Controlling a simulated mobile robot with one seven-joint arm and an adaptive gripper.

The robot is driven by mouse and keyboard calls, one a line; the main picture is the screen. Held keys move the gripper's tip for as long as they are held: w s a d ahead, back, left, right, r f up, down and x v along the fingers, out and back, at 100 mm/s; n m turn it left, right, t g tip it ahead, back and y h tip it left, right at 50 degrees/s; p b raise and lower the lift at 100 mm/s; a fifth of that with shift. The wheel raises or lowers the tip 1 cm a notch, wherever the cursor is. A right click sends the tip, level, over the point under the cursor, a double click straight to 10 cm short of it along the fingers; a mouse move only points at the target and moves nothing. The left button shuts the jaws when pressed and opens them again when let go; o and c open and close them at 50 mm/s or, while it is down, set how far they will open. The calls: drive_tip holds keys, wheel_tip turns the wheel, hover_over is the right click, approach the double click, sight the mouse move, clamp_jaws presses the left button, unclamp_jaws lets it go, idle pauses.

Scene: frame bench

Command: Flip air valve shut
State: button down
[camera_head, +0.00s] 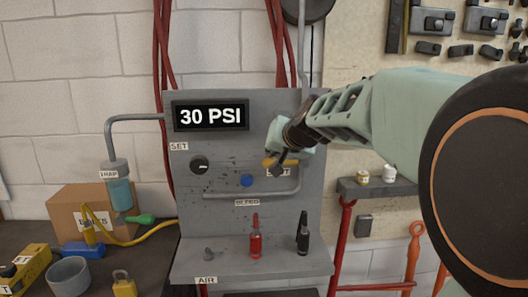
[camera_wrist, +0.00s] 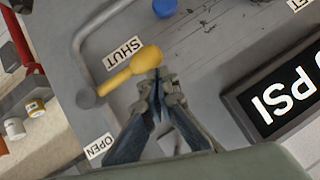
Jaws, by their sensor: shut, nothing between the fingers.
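The yellow air valve lever (camera_wrist: 118,80) shows in the wrist view, running from a grey pivot at left to a rounded knob. It lies close alongside the SHUT label (camera_wrist: 123,51); the OPEN label (camera_wrist: 98,147) is lower, away from it. My gripper (camera_wrist: 157,78) is shut and empty, its tips right at the knob; I cannot tell if they touch. In the head view the lever (camera_head: 289,162) lies about level on the grey panel, and my gripper (camera_head: 277,168) partly covers it and the label below.
The panel carries a 30 PSI display (camera_head: 211,116), a black SET knob (camera_head: 199,164), a blue button (camera_head: 246,180) and a grey pipe (camera_head: 240,195). A red tool (camera_head: 256,240) and a black tool (camera_head: 303,237) stand below. A shelf (camera_head: 376,188) with small jars is at right.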

drive_tip(key=shift+a+f, duration=0.15)
drive_tip(key=shift+f, duration=0.15)
idle(0.4)
